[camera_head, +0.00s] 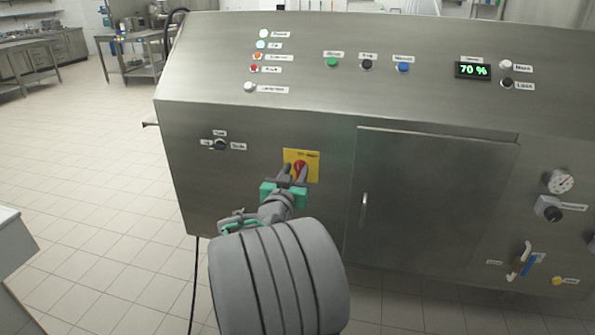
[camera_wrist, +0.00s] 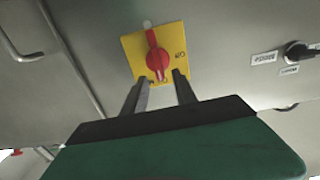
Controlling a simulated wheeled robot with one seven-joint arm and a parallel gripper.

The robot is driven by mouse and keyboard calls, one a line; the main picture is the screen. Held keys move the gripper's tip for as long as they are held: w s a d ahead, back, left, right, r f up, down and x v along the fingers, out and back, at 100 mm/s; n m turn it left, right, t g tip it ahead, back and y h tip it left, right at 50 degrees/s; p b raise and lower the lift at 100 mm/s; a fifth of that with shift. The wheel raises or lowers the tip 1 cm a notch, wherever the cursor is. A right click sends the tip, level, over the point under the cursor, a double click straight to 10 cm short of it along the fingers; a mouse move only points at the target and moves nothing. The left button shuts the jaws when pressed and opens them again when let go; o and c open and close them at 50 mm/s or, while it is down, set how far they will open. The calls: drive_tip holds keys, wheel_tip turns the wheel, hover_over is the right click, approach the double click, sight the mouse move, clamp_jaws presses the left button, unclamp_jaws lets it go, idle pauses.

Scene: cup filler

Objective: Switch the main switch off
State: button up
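The main switch is a red rotary handle (camera_head: 299,167) on a square yellow plate (camera_head: 314,158) on the front of the steel machine. In the wrist view the red handle (camera_wrist: 157,57) runs nearly in line with my fingers, slightly tilted, on the yellow plate (camera_wrist: 174,36). My gripper (camera_head: 293,175) is in front of the switch. In the wrist view its two fingers (camera_wrist: 160,82) are apart, one on each side of the handle's near end, with visible space between them. I cannot tell whether they touch the plate.
A small black selector knob (camera_head: 220,145) sits left of the switch. A cabinet door (camera_head: 430,200) with a vertical handle (camera_head: 363,210) is to the right. Buttons and a display reading 70 % (camera_head: 473,70) are on the sloped panel above. The tiled floor at left is clear.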

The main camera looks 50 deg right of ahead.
drive_tip(key=x, duration=0.2)
drive_tip(key=shift+w+d, duration=0.1)
drive_tip(key=shift+d, duration=0.2)
clamp_jaws()
idle(0.3)
